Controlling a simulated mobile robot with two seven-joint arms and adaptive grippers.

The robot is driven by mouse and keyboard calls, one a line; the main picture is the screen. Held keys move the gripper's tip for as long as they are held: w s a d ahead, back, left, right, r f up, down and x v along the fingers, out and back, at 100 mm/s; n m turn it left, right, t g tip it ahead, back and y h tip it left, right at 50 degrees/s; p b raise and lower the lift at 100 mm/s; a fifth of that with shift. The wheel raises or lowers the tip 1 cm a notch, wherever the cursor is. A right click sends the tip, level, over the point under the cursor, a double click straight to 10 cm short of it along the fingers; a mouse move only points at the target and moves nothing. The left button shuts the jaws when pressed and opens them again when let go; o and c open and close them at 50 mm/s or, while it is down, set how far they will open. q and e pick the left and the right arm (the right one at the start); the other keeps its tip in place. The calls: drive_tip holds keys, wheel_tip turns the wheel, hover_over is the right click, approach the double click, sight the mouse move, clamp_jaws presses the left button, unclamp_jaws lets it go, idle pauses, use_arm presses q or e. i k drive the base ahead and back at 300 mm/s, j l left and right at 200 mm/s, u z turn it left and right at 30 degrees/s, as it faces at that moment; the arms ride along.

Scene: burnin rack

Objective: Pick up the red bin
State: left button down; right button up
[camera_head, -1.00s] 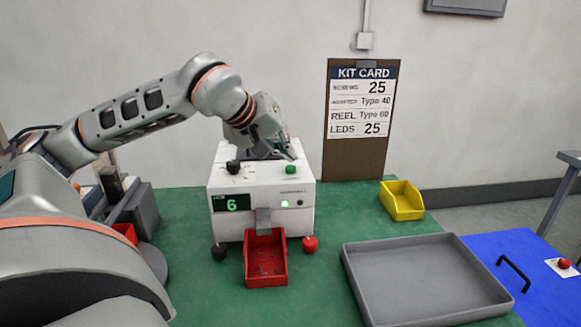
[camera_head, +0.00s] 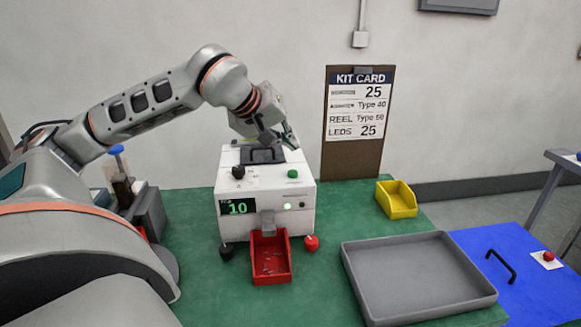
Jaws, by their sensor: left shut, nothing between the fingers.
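The red bin (camera_head: 270,269) stands on the green bench mat, at the front of a white counting machine (camera_head: 240,202) and below its chute (camera_head: 267,223). Small pieces lie on the bin's floor. The machine's display reads 10. My left gripper (camera_head: 292,146) is above the back of the machine's top, shut and empty, and well apart from the bin. It is partly hidden by its own wrist. My right gripper is out of view.
A black knob (camera_head: 226,252) and a red knob (camera_head: 311,243) flank the red bin. A grey tray (camera_head: 420,305) lies to the right, and a yellow bin (camera_head: 397,199) stands behind it. A kit card (camera_head: 357,110) leans at the wall. Green mat between is clear.

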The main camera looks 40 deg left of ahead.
sight(271, 257)
drive_tip(key=k+l, duration=0.75)
drive_tip(key=l, duration=0.25)
